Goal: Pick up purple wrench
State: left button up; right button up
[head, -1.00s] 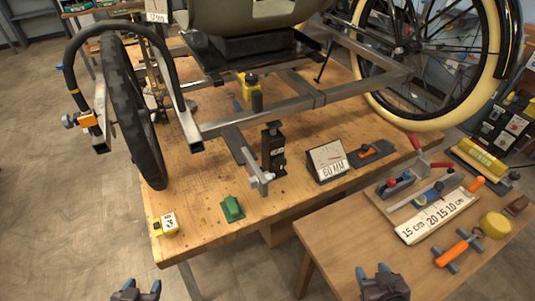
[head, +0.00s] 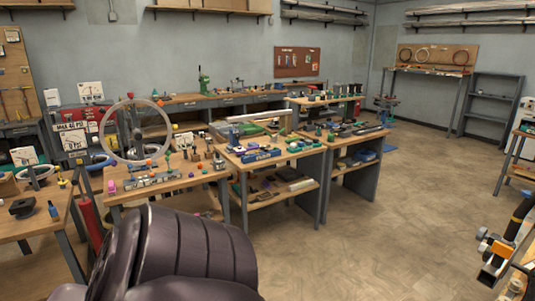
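I cannot make out a purple wrench for certain in the head view. Small purple items (head: 268,184) lie on the lower shelf of the middle bench (head: 275,207), too small to identify. Neither of my grippers is in view.
A wheel (head: 134,130) stands over the left bench (head: 160,187). Benches with tools line the back wall. Part of the trike frame with an orange clamp (head: 497,248) is at the right edge. Open floor (head: 390,220) lies centre right.

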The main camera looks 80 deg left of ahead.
aim_at(243, 150)
jog(key=u, duration=2.65)
jog(key=i+l, duration=0.15)
jog(key=i, duration=0.55)
jog(key=i+l, duration=0.1)
jog(key=i, duration=0.6)
jog(key=i+l, duration=0.15)
jog(key=i, duration=0.55)
jog(key=i+l, duration=0.15)
jog(key=i, duration=0.5)
jog(key=i+l+u, duration=0.25)
jog(key=i, duration=0.25)
jog(key=i+l+u, duration=0.25)
jog(key=i, duration=0.2)
jog(key=j, duration=0.1)
